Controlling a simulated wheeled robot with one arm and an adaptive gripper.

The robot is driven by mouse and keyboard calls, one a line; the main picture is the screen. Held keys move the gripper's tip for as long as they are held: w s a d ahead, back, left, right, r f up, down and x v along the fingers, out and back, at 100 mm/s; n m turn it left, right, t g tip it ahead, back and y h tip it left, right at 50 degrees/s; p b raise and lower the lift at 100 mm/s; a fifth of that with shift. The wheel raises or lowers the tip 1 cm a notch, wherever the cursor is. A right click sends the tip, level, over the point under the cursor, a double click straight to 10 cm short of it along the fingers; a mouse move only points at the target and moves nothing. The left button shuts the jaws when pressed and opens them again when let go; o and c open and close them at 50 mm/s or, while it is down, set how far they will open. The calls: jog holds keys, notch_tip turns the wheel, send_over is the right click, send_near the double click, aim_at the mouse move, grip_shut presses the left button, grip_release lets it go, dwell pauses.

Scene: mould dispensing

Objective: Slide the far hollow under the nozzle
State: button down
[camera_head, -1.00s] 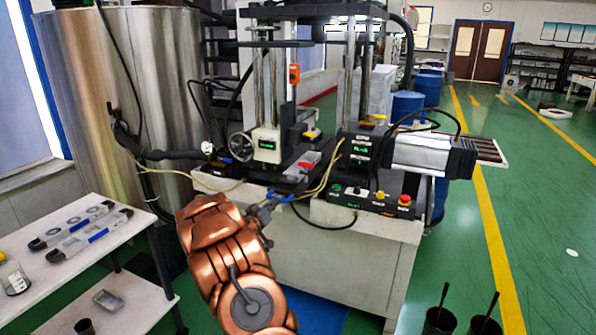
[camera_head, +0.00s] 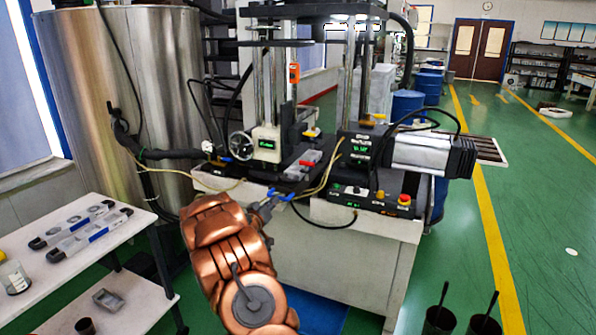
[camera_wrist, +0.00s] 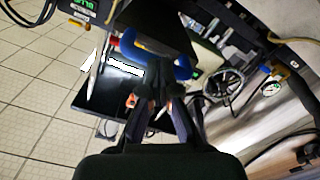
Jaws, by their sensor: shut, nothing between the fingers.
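The dispensing machine (camera_head: 270,140) stands on a white bench. A slide with a blue handle (camera_head: 283,196) is at its front edge; the handle shows as a curved blue loop in the wrist view (camera_wrist: 132,48). My gripper (camera_head: 266,206) is at the front of the machine, right by this handle. In the wrist view my gripper (camera_wrist: 160,98) is shut, its dark fingertips close together in front of the loop. Whether they touch it I cannot tell. A grey and red block (camera_head: 308,160) sits on the machine's bed. I cannot make out the far hollow or the nozzle tip.
A control box with knobs (camera_head: 365,197) and yellow cables lie right of my gripper. A steel tank (camera_head: 150,80) stands behind left. A white shelf rack (camera_head: 120,230) at left holds tools and a glass jar (camera_head: 14,278). Two black cups stand at lower right.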

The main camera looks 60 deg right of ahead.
jog(key=shift+d, duration=0.55)
dwell(0.5)
jog(key=shift+a, duration=0.15)
jog(key=a, duration=0.6)
jog(key=shift+a, duration=0.35)
dwell(0.5)
